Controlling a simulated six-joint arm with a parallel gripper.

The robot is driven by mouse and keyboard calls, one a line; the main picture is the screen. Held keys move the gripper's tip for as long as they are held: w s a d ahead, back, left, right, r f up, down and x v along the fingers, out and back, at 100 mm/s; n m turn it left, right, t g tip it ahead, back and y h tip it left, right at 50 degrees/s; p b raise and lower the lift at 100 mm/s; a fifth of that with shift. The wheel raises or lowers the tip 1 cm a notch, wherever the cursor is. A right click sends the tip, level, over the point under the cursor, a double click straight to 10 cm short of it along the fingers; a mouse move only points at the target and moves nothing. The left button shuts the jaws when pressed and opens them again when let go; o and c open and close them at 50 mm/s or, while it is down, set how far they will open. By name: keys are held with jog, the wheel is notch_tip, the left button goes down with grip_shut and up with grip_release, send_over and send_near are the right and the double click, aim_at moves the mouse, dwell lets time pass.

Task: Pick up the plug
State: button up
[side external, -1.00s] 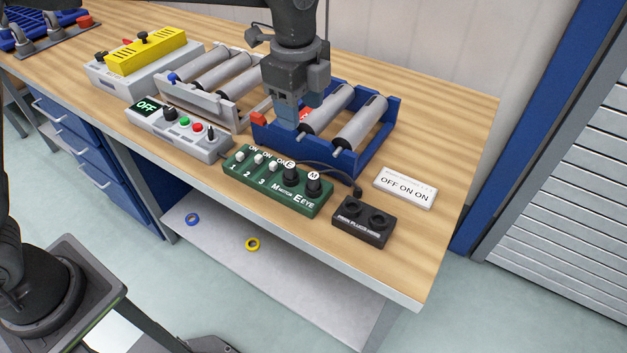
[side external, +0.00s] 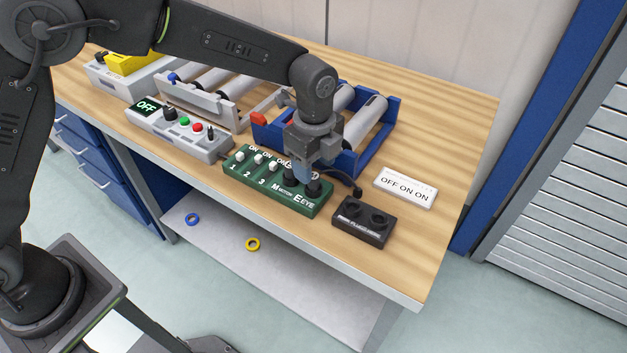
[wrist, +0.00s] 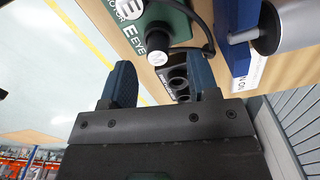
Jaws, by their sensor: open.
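Two black plugs stand in the green control box (side external: 250,180). The left plug (side external: 290,178) and the right plug (side external: 314,188) are at its right end. My gripper (side external: 304,178) is low over this end, pointing down, and partly covers the plugs. In the wrist view, my gripper (wrist: 160,72) is open, with its two blue fingers apart. A white-topped plug (wrist: 157,57) shows between and just beyond the fingertips, beside the green box (wrist: 176,22). Another plug (wrist: 130,8) shows at the top edge. I cannot tell whether the fingers touch a plug.
The black plug-parking block (side external: 364,222) stands right of the green box, with a dark cable behind. A white sign (side external: 405,187) lies beyond it. The blue roller frame (side external: 376,160) is close behind my gripper. A grey control panel (side external: 178,132) is at left.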

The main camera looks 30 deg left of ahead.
jog(key=shift+s+f, duration=0.15)
jog(key=shift+f, duration=1.65)
jog(key=c, duration=1)
jog(key=shift+r, duration=0.1)
jog(key=shift+r, duration=0.5)
jog(key=r, duration=0.2)
jog(key=a+r, duration=0.1)
jog(key=shift+a+r, duration=0.1)
jog(key=shift+r, duration=0.25)
jog(key=a+r, duration=0.6)
jog(key=a, duration=0.4)
jog(key=shift+s+a, duration=0.25)
jog(key=shift+s, duration=0.05)
